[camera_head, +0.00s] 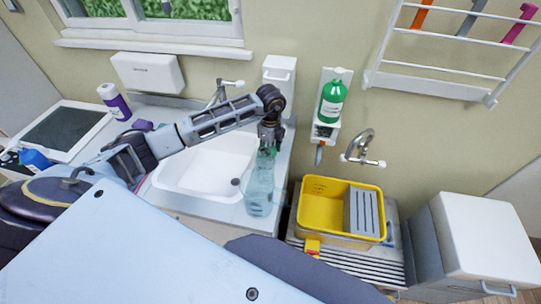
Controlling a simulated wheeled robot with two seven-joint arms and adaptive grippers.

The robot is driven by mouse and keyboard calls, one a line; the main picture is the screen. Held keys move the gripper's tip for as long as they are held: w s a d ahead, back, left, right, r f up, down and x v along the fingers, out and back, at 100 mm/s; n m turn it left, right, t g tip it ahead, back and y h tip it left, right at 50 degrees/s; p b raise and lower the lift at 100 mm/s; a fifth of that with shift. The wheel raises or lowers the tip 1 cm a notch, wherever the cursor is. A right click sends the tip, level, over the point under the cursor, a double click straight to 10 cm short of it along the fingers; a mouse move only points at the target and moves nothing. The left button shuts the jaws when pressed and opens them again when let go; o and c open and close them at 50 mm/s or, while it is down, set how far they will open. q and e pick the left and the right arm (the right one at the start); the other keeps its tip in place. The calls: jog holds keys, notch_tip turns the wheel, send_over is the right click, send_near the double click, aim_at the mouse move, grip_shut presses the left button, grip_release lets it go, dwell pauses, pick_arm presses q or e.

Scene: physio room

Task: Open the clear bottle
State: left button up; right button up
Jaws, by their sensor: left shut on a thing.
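The clear bottle (260,190) is pale blue and see-through, and stands about upright at the right edge of the white sink. A bit of green shows at its top, in my left gripper (269,146). The gripper points down over the bottle and is shut on its top, most likely the green cap; the fingers hide most of it. My left arm reaches in from the left across the sink. My right gripper is not in view.
The white sink (178,176) lies left of the bottle. A yellow tub (316,213) stands on a ribbed drainer to the right. A green bottle (332,101) hangs on the wall behind. A purple-and-white bottle (115,102) stands at the back left.

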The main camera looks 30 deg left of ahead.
pick_arm(q)
jog(key=shift+f+p, duration=0.3)
jog(key=shift+f, duration=1.7)
jog(key=o, duration=0.9)
jog(key=shift+c, duration=0.2)
jog(key=shift+r, duration=0.25)
notch_tip(320, 180, up, 11)
jog(key=shift+f+b, duration=0.2)
jog(key=shift+b, duration=0.85)
jog(key=shift+r, duration=0.6)
